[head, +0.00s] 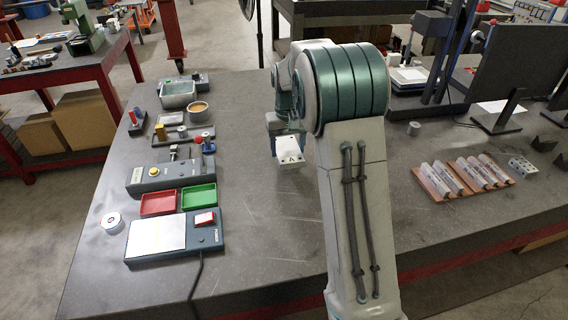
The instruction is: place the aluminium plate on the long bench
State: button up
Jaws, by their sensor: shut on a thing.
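My gripper (287,136) is over the middle of the long bench (250,215), partly hidden by my own arm. It is shut on a pale plate marked with a letter A (290,153), which I take to be the aluminium plate. The plate shows below the jaws, its marked face toward the camera. I cannot tell whether its lower edge touches the bench top or hangs just above it. The bench has a dark grey, scratched top and a red frame.
On the left stand a scale (160,237), red (159,202) and green (199,196) trays, a button box (170,174) and small parts. On the right lie a wooden rack of tubes (462,178) and a holed block (523,167).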

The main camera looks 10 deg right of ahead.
aim_at(284, 174)
jog(key=shift+s+a+f, duration=0.65)
jog(key=shift+s+a, duration=0.1)
jog(key=shift+s, duration=0.1)
jog(key=shift+f+p, duration=0.65)
jog(key=shift+f, duration=1.35)
jog(key=shift+f, duration=0.1)
jog(key=o, duration=1.4)
jog(key=shift+f, duration=0.1)
jog(key=shift+c, duration=0.2)
